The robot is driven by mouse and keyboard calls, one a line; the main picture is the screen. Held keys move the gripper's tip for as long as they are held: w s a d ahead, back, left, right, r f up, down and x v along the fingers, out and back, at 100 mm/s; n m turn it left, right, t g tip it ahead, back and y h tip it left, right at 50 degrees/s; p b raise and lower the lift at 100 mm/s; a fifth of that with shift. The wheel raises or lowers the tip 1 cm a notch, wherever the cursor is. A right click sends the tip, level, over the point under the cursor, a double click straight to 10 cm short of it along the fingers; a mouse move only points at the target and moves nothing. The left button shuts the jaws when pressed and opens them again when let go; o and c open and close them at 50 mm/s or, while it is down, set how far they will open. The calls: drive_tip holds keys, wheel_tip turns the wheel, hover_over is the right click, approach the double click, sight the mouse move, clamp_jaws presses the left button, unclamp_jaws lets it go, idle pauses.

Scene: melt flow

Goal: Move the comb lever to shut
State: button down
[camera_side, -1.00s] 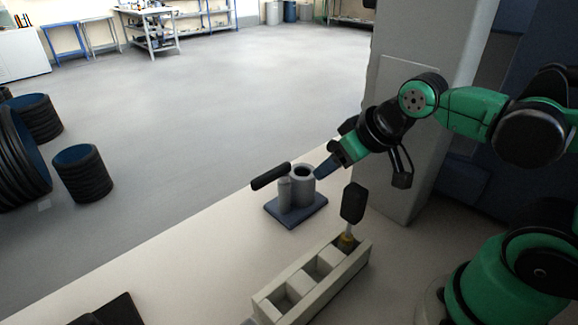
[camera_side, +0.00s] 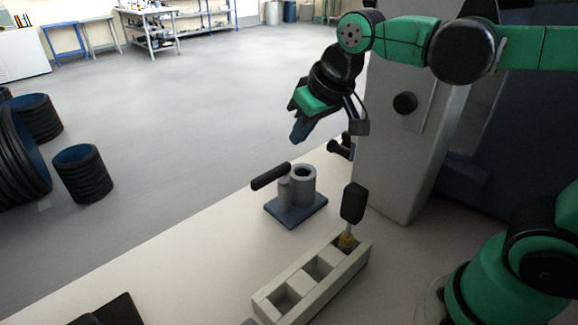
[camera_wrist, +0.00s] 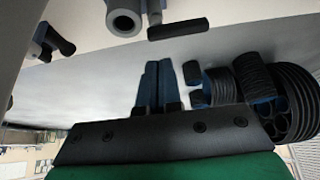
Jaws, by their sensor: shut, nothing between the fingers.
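A black lever-like part (camera_side: 341,147) sticks out at the left of the grey column. I cannot tell for certain which is the comb lever. My gripper (camera_side: 298,138) is above and behind the cylinder, apart from everything, with its blue fingers together and empty. In the wrist view, the bar handle (camera_wrist: 178,30) and cylinder (camera_wrist: 123,18) lie beyond the fingertips (camera_wrist: 157,64).
The grey column (camera_side: 400,160) with a round black knob (camera_side: 405,103) stands at the right. A pale box with compartments (camera_side: 338,284) holds a black-handled tool (camera_side: 353,203) upright in front. A dark flat object (camera_side: 108,311) lies at the lower left. The left of the table is mostly clear.

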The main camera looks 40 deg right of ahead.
drive_tip(key=r+g, duration=0.2)
hover_over(272, 179)
drive_tip(key=w+a, duration=0.1)
drive_tip(key=w, duration=0.2)
drive_tip(key=x, duration=1.1)
drive_tip(key=shift+s+d+r, duration=0.1)
drive_tip(key=shift+s+r, duration=0.1)
drive_tip(key=shift+s, duration=0.85)
drive_tip(key=shift+s+r, duration=0.2)
drive_tip(key=shift+s, duration=0.85)
